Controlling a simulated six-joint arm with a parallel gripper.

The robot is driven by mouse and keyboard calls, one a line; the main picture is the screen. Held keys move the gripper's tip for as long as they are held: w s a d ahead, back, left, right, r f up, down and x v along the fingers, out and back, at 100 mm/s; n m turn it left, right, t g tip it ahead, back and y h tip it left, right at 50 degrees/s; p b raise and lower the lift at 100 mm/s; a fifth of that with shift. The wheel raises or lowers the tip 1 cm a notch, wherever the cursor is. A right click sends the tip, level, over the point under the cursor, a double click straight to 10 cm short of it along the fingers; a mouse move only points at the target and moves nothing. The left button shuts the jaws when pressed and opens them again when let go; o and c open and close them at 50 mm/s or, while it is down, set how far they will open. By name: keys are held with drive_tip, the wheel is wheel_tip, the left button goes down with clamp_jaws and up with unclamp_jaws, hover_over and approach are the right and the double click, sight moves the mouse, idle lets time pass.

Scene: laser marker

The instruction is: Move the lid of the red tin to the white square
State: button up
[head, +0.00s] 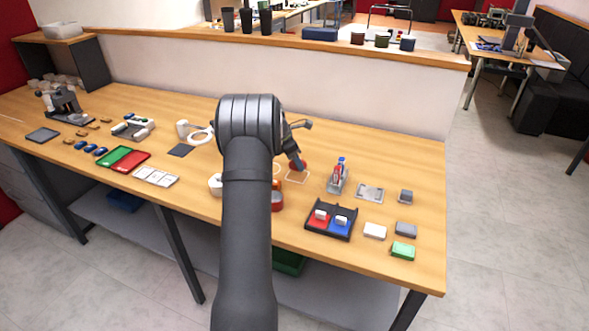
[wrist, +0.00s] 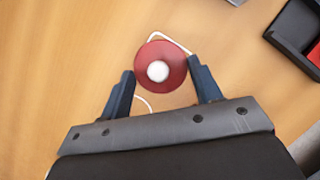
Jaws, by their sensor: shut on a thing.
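The red lid (wrist: 143,68) is round with a pale knob. My gripper (wrist: 161,70) is shut on it, one dark finger on each side. In the head view the red lid (head: 300,166) shows under the fingertips, over the far part of the white square (head: 290,180), an outline on the table. In the wrist view a corner of the white square (wrist: 177,42) shows beyond the lid, which hides much of it. I cannot tell whether the lid touches the table. A red tin (head: 277,202) stands nearer, partly hidden by my arm.
A white curved outline (head: 277,169) lies left of the square. A red-and-blue upright item (head: 338,175) stands to the right. A black tray (head: 330,233) with red and blue compartments is nearer; its edge (wrist: 285,35) shows top right in the wrist view.

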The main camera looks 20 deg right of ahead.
sight(292, 165)
drive_tip(key=shift+w+f, duration=0.1)
drive_tip(key=shift+f, duration=1.95)
drive_tip(key=shift+f, duration=0.2)
drive_tip(key=o, duration=0.9)
drive_tip(key=shift+o, duration=0.2)
drive_tip(key=shift+r, duration=0.1)
drive_tip(key=v, duration=1.2)
drive_tip(key=shift+r, duration=0.1)
